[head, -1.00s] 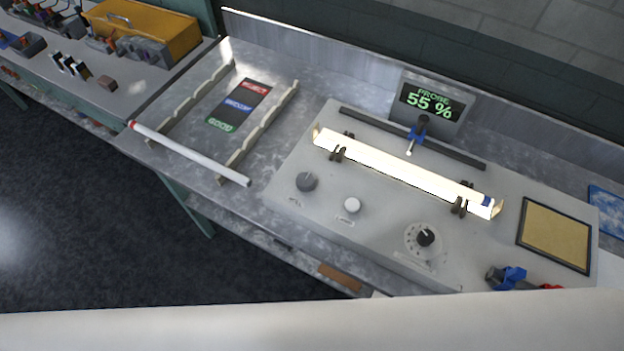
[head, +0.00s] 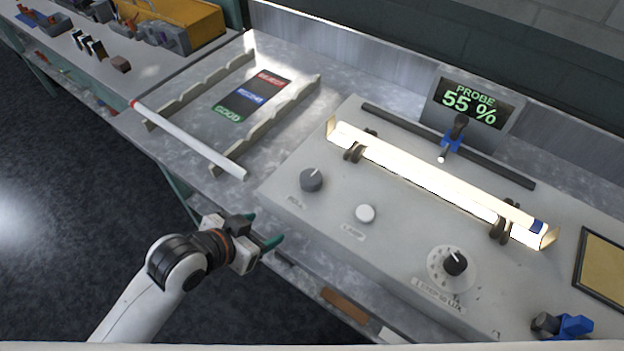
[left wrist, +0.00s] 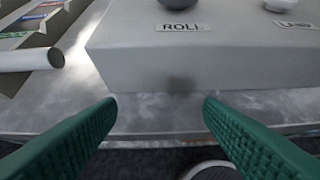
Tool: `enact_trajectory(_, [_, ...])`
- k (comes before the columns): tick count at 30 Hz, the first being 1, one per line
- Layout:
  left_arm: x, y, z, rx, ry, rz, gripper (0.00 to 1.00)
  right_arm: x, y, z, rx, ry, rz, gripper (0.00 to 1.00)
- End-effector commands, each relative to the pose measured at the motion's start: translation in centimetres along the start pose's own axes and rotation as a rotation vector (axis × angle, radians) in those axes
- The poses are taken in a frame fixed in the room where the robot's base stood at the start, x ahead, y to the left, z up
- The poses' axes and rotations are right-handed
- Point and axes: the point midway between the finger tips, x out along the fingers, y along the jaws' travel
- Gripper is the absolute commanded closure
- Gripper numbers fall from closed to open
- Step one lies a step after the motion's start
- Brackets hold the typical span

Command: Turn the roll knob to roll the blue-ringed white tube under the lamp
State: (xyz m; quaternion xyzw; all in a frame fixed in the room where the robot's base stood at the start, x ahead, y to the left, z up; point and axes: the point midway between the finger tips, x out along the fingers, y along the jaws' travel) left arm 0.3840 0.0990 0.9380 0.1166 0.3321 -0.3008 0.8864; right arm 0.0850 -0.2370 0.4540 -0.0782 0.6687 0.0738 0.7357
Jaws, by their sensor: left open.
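The blue-ringed white tube (head: 430,180) lies on the dark rollers of the grey console under the bright lamp; its blue ring (head: 536,226) shows at the right end. The roll knob (head: 311,180) is a dark round knob with a pale mark on the console's left. Its lower edge (left wrist: 178,3) shows at the top of the left wrist view, above the ROLL label (left wrist: 183,27). My left gripper (head: 268,240) is open and empty, in front of the console's front edge and apart from the knob. Its green fingers (left wrist: 160,108) are spread. My right gripper is not in view.
A white lamp knob (head: 366,213) and a dial (head: 455,262) sit right of the roll knob. A display (head: 470,102) reads PROBE 55 %. A red-ended white tube (head: 190,140) lies across the front of the notched rack rails (head: 265,125) at left.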

Motion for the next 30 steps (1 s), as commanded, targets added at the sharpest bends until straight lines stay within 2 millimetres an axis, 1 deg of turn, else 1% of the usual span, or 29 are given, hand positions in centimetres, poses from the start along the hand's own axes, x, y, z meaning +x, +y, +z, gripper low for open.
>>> enact_trajectory(1, [-0.2, -0.4, 1.5, 0.052, -0.046, -0.034, 0.39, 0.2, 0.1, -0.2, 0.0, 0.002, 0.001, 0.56])
enact_trajectory(3, [-0.6, -1.3, 3.2, 0.108, -0.105, -0.091, 0.39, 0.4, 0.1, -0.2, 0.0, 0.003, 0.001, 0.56])
enact_trajectory(6, [-0.8, -1.8, 5.1, 0.165, -0.17, -0.16, 0.39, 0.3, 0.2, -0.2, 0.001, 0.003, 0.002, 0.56])
enact_trajectory(8, [-1.0, -1.8, 5.9, 0.193, -0.203, -0.2, 0.39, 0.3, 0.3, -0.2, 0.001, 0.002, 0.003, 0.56])
enact_trajectory(11, [-1.6, -1.1, 7.2, 0.224, -0.253, -0.261, 0.39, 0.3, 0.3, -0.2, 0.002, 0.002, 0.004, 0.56])
enact_trajectory(13, [-2.1, -0.2, 7.8, 0.225, -0.279, -0.288, 0.39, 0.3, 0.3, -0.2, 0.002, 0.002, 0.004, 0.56])
enact_trajectory(17, [-3.0, 1.3, 8.5, 0.204, -0.31, -0.308, 0.39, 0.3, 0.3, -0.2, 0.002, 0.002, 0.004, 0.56])
enact_trajectory(20, [-3.1, 1.8, 8.8, 0.191, -0.321, -0.313, 0.39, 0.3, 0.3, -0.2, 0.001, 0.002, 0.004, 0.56])
enact_trajectory(23, [-2.6, 1.6, 9.1, 0.186, -0.326, -0.317, 0.39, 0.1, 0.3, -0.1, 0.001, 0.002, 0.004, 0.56])
enact_trajectory(26, [-1.5, 1.1, 9.6, 0.186, -0.327, -0.318, 0.39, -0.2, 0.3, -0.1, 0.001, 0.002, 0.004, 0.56])
enact_trajectory(30, [1.0, 0.2, 10.4, 0.186, -0.327, -0.318, 0.39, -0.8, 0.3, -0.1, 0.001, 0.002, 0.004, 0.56])
